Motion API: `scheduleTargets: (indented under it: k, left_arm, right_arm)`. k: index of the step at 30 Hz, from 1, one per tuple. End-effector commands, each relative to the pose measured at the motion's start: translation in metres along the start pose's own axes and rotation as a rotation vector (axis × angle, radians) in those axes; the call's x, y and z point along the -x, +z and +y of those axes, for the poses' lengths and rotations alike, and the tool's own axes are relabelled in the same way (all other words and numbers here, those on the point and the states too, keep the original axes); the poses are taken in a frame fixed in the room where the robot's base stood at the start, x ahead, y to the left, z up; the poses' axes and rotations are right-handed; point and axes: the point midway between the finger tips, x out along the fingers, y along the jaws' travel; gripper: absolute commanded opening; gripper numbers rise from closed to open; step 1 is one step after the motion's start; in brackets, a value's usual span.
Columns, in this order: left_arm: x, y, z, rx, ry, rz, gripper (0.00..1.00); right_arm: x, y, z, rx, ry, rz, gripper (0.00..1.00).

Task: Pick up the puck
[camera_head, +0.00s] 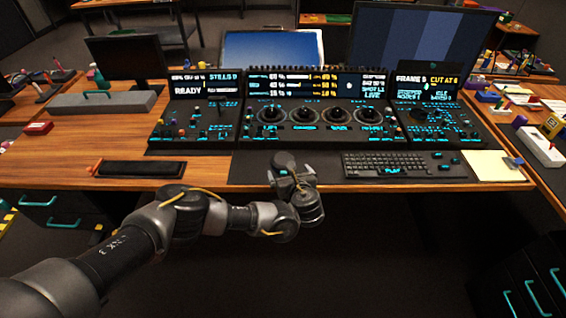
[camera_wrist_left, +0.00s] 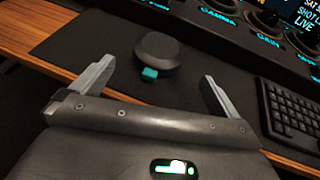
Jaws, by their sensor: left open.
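The puck (camera_wrist_left: 157,52) is a dark, round, low object with a small teal tab on its near side. It lies on the dark mat (camera_wrist_left: 90,40) on the desk. In the head view the puck (camera_head: 283,159) shows just beyond my left gripper (camera_head: 291,176), partly covered by it. In the left wrist view my left gripper (camera_wrist_left: 155,78) is open, its two fingers wide apart. No contact shows. My right gripper is in neither view.
A black keyboard (camera_head: 392,165) lies right of the puck, close to the right finger. The trackball panel (camera_head: 318,128) rises behind the mat. A dark wrist rest (camera_head: 141,169) lies on the wooden desk at left. The desk's front edge is under my left wrist.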

Motion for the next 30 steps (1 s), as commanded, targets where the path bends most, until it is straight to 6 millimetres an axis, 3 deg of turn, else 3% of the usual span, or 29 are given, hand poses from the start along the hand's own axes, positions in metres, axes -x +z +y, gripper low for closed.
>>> scheduleTargets:
  k: [6, 14, 24, 30]
  left_arm:
    - [-0.030, -0.002, 0.001, 0.001, 0.002, 0.002, 1.00]
    - [-0.039, 0.000, 0.001, 0.000, 0.001, 0.002, 1.00]
    - [-0.083, 0.005, 0.001, 0.000, 0.002, 0.002, 1.00]
    - [-0.088, 0.007, 0.002, 0.000, 0.000, 0.003, 1.00]
  right_arm:
    - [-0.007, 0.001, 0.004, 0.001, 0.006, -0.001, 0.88]
    - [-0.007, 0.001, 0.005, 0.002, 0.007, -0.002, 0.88]
    - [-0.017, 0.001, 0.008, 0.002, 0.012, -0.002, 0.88]
    - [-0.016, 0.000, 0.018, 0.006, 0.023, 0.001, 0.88]
